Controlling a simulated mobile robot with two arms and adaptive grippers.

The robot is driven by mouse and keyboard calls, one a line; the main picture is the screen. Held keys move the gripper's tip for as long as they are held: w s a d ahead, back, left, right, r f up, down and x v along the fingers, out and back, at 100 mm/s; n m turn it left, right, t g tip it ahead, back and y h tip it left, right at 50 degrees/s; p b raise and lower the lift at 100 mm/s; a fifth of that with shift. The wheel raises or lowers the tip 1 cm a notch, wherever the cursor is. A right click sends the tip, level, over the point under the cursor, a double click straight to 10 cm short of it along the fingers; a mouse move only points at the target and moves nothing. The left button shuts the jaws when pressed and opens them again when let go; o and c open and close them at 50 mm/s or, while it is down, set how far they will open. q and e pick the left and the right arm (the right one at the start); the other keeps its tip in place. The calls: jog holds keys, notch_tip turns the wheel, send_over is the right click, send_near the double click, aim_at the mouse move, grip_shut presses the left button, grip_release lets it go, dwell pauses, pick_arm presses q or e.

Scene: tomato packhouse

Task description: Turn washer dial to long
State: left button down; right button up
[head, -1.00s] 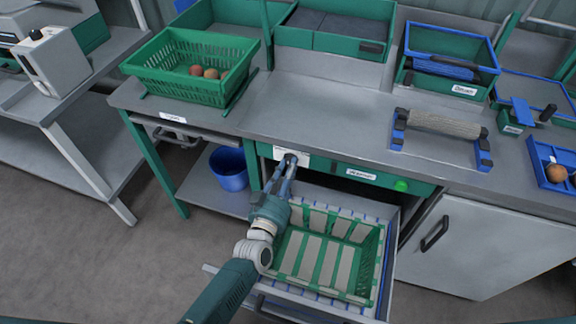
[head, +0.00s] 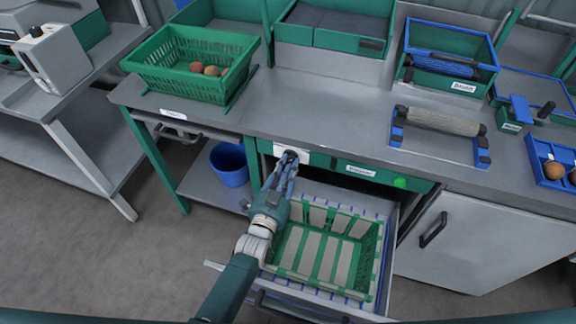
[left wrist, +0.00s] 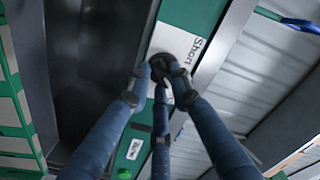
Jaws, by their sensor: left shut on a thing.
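The washer dial is a small dark knob (head: 290,157) on a white plate (head: 300,154) at the left of the green front panel under the worktop. It also shows in the left wrist view as a dark round knob (left wrist: 166,66). The white plate there reads "Short" on its visible end; no "long" mark can be read. My left gripper (head: 287,166) has its blue fingers closed around the knob, and the left wrist view shows the fingertips (left wrist: 167,76) touching it. The fingers hide part of the knob, so its pointer cannot be made out. My right gripper is not in view.
Below the panel an open drawer (head: 290,311) holds a green slatted crate (head: 376,250), close to my left arm. A green lamp (head: 400,182) is on the panel. A blue bucket (head: 229,166) stands left. A roller stand (head: 484,150) and green basket (head: 180,86) are on the worktop.

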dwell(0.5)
pick_arm(q)
jog(key=c, duration=1.5)
grip_release()
jog(key=shift+w, duration=0.15)
jog(key=shift+c, duration=0.2)
